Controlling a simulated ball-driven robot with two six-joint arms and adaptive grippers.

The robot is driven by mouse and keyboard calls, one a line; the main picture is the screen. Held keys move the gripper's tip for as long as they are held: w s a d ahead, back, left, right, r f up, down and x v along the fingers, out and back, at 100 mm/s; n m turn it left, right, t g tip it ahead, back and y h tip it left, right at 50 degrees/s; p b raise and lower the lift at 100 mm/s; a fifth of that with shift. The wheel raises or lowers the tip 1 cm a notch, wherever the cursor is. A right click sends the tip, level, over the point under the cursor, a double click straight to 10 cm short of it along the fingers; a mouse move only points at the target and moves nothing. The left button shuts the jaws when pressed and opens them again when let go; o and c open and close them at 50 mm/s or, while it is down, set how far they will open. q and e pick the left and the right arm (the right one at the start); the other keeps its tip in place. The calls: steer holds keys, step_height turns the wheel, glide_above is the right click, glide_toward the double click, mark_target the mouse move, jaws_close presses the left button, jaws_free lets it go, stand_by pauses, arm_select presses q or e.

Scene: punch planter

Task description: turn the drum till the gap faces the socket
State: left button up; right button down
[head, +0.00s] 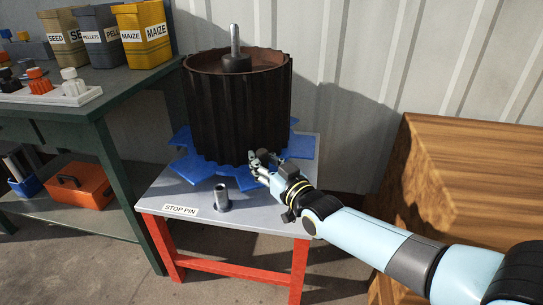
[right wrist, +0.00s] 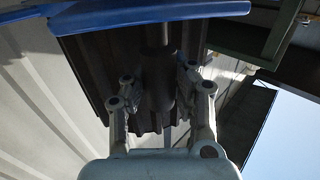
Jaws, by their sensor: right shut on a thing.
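The drum (head: 237,110) is dark, ribbed and upright, with a brownish rim and a metal shaft (head: 235,42) rising from its hub. Blue lobes with notches (head: 195,170) stick out around its base. In the head view, a short metal cylinder (head: 221,198), likely the socket, stands on the table in front of the blue edge, beside a "STOP PIN" label (head: 180,210). My right gripper (head: 264,160) is at the drum's lower front right. In the right wrist view, its fingers (right wrist: 158,92) close around a dark handle (right wrist: 160,70) on a rod by the blue part (right wrist: 150,14). My left gripper is out of view.
The drum stands on a grey-topped table (head: 155,203) with red legs. A green bench (head: 100,97) at the left holds labelled bins (head: 143,35) and a white tray (head: 75,97). A wooden block (head: 480,180) stands at the right, near my right arm.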

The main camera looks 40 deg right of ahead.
steer(key=shift+s+a+f, duration=0.1)
steer(key=shift+s+f, duration=0.15)
steer(key=shift+f, duration=0.1)
steer(key=c, duration=1.5)
jaws_free()
steer(key=o, duration=0.5)
steer(key=shift+r, duration=0.2)
steer(key=shift+w, duration=0.1)
steer(key=s, duration=1.2)
steer(key=shift+a, duration=0.35)
